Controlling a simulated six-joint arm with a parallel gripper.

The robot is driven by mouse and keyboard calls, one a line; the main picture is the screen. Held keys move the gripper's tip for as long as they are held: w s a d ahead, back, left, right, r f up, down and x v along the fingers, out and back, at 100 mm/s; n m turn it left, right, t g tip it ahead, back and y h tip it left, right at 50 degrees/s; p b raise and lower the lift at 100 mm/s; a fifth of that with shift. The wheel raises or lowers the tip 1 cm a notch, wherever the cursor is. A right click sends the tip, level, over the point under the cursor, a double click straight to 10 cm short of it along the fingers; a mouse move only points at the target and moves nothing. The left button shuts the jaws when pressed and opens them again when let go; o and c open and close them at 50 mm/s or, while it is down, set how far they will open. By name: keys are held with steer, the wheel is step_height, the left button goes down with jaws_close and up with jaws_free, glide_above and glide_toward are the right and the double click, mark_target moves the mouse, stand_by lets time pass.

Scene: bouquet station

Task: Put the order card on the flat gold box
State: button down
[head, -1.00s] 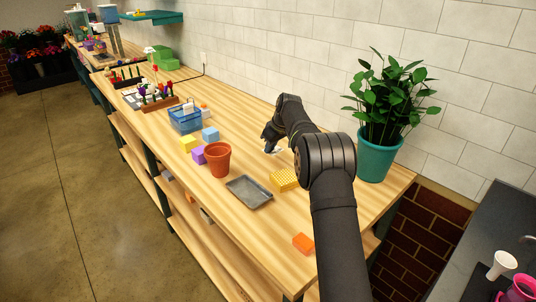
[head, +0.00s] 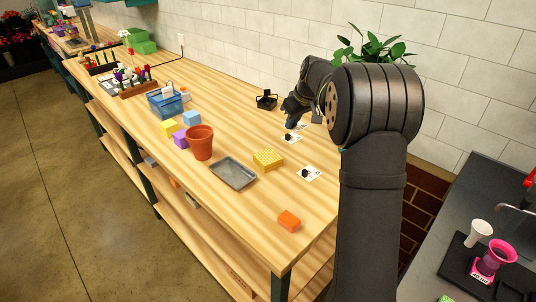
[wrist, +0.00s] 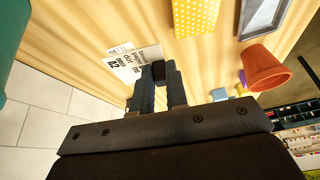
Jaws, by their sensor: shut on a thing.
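My gripper (wrist: 160,76) is shut on a small black knob (wrist: 158,70) in the wrist view. A white card with black print (wrist: 130,63) lies right at the knob, partly hidden by the fingers; I cannot tell whether it is clear of the table. In the head view my gripper (head: 290,119) points down above white cards (head: 293,138) near the wall side. The yellow box with pale dots (head: 267,159), the only gold-like box, sits nearer the front; it also shows in the wrist view (wrist: 196,14), beyond the card. Its top looks bare.
Another white card with a black knob (head: 308,174) lies right of the box. A grey tray (head: 233,174), terracotta pot (head: 200,142) and orange block (head: 289,221) stand nearby. A black holder (head: 266,100) is behind the gripper. A potted plant (head: 372,47) stands by the wall.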

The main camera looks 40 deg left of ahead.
steer(key=s+d+m+t, duration=0.1)
steer(key=s+d+m, duration=0.25)
steer(key=d, duration=0.45)
glide_above(267, 161)
steer(key=d, duration=0.1)
steer(key=shift+n, duration=0.45)
steer(key=f, duration=0.6)
steer(key=shift+s+d+f, duration=0.15)
steer(key=shift+s, duration=0.1)
steer(key=shift+f, duration=1.95)
steer(key=shift+f, duration=0.1)
steer(key=c, duration=1.4)
jaws_free()
steer(key=shift+c, duration=0.2)
steer(key=v, duration=1.2)
